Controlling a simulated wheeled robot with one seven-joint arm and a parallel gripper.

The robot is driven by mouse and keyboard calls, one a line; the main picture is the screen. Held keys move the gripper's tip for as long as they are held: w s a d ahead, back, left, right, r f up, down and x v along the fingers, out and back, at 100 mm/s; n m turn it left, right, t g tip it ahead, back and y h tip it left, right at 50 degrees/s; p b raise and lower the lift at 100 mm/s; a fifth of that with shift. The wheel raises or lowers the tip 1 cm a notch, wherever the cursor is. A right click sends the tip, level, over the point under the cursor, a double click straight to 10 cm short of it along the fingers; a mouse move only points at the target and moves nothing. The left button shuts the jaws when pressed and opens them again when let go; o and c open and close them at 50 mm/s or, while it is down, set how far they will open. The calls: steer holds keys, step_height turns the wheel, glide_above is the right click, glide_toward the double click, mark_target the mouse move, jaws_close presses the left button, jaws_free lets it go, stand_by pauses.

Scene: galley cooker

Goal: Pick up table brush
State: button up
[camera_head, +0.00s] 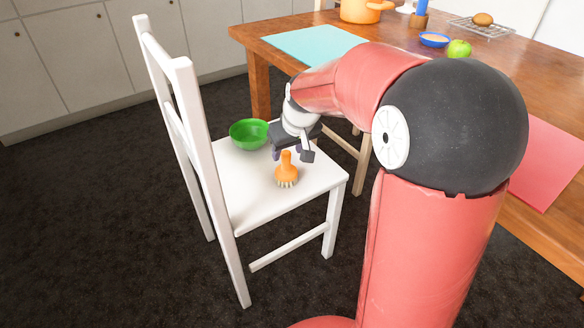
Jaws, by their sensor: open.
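The table brush (286,170) has an orange handle and pale bristles. It is on the white seat of the chair (247,196), near the seat's front edge, with its handle pointing up. My gripper (291,155) is open, with its fingers spread just above and around the top of the handle. I cannot tell whether a finger touches the handle. My arm comes in from the right and hides part of the table behind it.
A green bowl (249,133) stands on the seat behind the brush. The chair's tall back is on the left. A wooden table (262,62) at the back and right holds a turquoise mat (313,45), an orange pot (362,11), a green apple (459,49) and a blue bowl (434,40).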

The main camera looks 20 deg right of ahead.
mark_target(288, 154)
steer(key=x, duration=0.5)
steer(key=shift+d+f+b, duration=0.1)
steer(key=shift+f+b, duration=0.15)
steer(key=shift+b, duration=0.1)
steer(key=c, duration=1)
jaws_close()
steer(key=shift+r, duration=0.2)
